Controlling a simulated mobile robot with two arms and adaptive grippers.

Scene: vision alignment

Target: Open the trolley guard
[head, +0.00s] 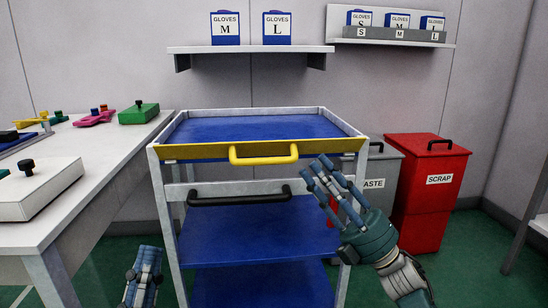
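The trolley (164,215) stands ahead of me, with a grey frame and blue shelves. Its guard (200,151) is a yellow bar across the front of the top tray, level with the rim. A yellow handle (263,159) is at its middle. My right gripper (322,180) has its fingers spread, with nothing visible between them. In the picture it overlaps the trolley's right front, right of the yellow handle and just below the guard. My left gripper (147,270) is low at the bottom left, beside the trolley's left leg. Its fingertips are not clear.
A black bar handle (238,198) crosses the trolley below the guard. A white workbench (105,150) stands close on the left. A grey waste bin (385,180) and a red scrap bin (430,190) stand right. Wall shelves (250,49) hold glove boxes.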

